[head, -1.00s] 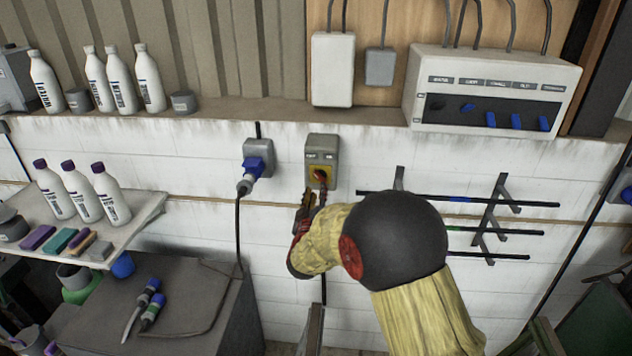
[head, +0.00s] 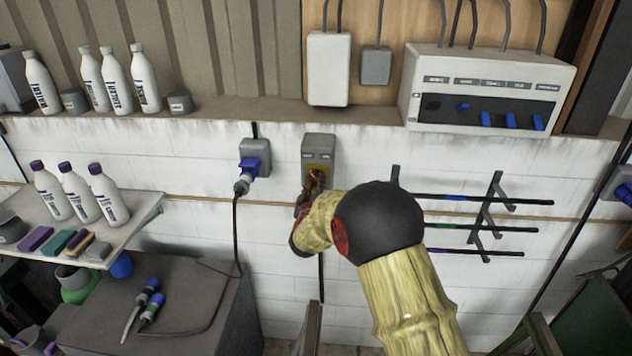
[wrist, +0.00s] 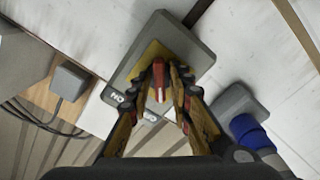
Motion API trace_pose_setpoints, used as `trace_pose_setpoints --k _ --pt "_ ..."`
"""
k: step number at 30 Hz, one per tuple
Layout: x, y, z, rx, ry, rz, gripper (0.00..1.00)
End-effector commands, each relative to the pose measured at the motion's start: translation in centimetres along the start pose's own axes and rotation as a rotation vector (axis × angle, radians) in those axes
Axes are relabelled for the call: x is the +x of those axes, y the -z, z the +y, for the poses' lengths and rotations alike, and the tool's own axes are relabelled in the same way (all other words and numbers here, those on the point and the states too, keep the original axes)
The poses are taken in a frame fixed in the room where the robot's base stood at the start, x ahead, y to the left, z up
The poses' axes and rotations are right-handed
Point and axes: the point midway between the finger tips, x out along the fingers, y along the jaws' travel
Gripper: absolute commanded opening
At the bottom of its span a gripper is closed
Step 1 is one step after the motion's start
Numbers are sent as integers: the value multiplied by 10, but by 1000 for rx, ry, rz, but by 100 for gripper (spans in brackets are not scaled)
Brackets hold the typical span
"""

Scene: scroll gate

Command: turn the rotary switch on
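The rotary switch (head: 318,146) is a grey box with a yellow plate on the white wall, with two small labels along its top. In the wrist view its box (wrist: 194,45) appears turned round, with the yellow plate (wrist: 150,52) and a red knob (wrist: 158,80) in the middle. One label (wrist: 118,97) reads ON. My gripper (head: 315,182) is at the front of the switch and hides the knob in the head view. In the wrist view my gripper's fingers (wrist: 165,84) stand on either side of the knob, partly open. I cannot tell whether they touch it.
A grey socket with a blue plug (head: 254,163) and hanging cable is just left of the switch. A rack of dark rods (head: 480,198) is to the right. A ledge above holds bottles and a control panel (head: 487,92). A shelf with bottles (head: 140,215) is at left.

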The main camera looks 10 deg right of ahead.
Motion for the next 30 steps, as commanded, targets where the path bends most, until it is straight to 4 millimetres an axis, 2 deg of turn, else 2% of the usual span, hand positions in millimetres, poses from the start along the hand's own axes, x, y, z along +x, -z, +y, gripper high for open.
trace_pose_setpoints --k 10,23,30 --pt "0 0 0 0 0 0 0" --pt "0 0 -1 9 0 0 0" --pt "0 -2 -2 95 -1 2 0"
